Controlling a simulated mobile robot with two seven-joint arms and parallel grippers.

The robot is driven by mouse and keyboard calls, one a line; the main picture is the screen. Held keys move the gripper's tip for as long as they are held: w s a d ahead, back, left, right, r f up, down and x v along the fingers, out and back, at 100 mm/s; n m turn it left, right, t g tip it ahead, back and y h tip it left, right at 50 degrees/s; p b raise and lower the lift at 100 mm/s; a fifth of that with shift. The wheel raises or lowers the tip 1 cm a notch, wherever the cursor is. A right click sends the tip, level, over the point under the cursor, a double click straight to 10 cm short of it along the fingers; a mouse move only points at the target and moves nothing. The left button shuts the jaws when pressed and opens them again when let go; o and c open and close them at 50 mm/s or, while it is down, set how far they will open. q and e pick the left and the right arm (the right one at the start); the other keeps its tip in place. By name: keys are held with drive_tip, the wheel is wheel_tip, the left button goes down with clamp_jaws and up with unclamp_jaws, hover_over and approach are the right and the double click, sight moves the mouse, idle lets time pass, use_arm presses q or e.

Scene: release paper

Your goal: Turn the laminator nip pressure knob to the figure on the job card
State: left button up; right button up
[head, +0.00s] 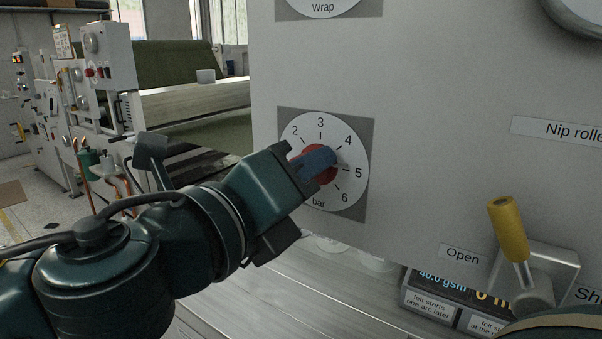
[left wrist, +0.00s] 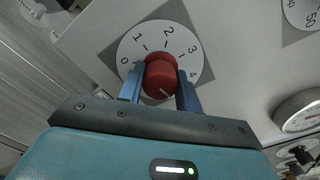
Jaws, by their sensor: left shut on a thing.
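The red nip pressure knob (head: 322,176) sits at the centre of a white dial (head: 299,130) marked in bar, on the grey machine panel. My left gripper (head: 326,160) is shut on the knob, and its blue fingers partly hide it. In the left wrist view the red knob (left wrist: 161,78) stands between the two fingers, with the dial (left wrist: 152,46) behind it showing 0 to 4. A pale pointer line on the knob appears to point close to 5; the exact reading is partly hidden. I cannot make out a job card. My right gripper is not in view.
Another dial (head: 318,8) marked Wrap is above. A yellow-handled lever (head: 506,228) stands at right beside an Open label (head: 463,253). A display box (head: 430,298) reading 40.0 gsm sits below the panel, partly hidden. Other machinery stands behind at left.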

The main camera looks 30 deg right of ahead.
use_arm(q)
drive_tip(key=shift+m, duration=1)
drive_tip(key=o, duration=1)
drive_tip(key=b+v, duration=0.2)
drive_tip(key=v, duration=1.1)
drive_tip(key=shift+a, duration=0.1)
